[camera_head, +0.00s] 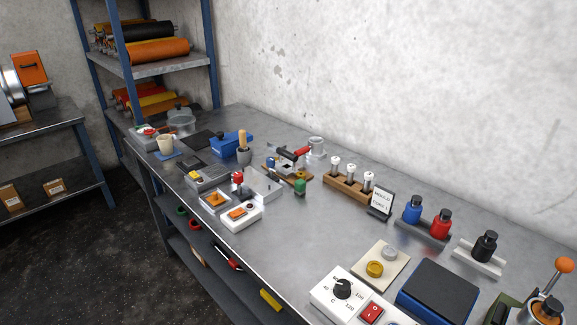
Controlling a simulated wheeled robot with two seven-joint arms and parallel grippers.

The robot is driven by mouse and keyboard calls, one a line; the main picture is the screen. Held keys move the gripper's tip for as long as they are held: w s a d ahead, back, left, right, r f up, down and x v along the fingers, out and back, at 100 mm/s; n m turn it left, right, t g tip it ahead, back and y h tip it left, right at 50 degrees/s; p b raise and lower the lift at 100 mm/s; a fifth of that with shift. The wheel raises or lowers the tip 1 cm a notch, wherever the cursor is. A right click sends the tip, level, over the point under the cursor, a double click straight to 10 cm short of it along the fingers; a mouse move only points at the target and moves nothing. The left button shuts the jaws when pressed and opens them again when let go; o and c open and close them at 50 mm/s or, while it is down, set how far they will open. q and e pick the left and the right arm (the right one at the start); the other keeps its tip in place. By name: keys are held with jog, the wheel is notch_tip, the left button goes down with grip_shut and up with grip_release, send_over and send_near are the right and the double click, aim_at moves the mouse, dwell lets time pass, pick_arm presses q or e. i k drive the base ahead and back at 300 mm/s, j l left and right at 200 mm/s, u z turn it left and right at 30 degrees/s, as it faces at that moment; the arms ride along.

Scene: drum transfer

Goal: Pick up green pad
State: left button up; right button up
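A small green object (300,187) stands on the metal bench, just in front of a device with a red handle; it is too small to tell whether it is a flat pad. Another green item (181,211) shows on the shelf under the bench. Neither of my grippers is in view, and nothing is seen being held.
The metal bench (305,240) has bare room in its middle. Around it are a wooden rack (348,189) with white-topped pieces, blue (412,211), red (441,224) and black (485,247) bottles, a dial box (330,303) and a dark blue plate (438,291). A wall bounds the back.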

aim_at(301, 185)
jog(key=i+j+z, duration=0.1)
jog(key=i+j, duration=0.35)
jog(key=j, duration=0.25)
jog(key=i+j+z, duration=0.25)
jog(key=i+j, duration=0.2)
jog(key=j, duration=0.3)
jog(key=i+j, duration=0.2)
jog(key=j, duration=0.2)
jog(key=i+j+z, duration=0.15)
jog(key=j, duration=0.25)
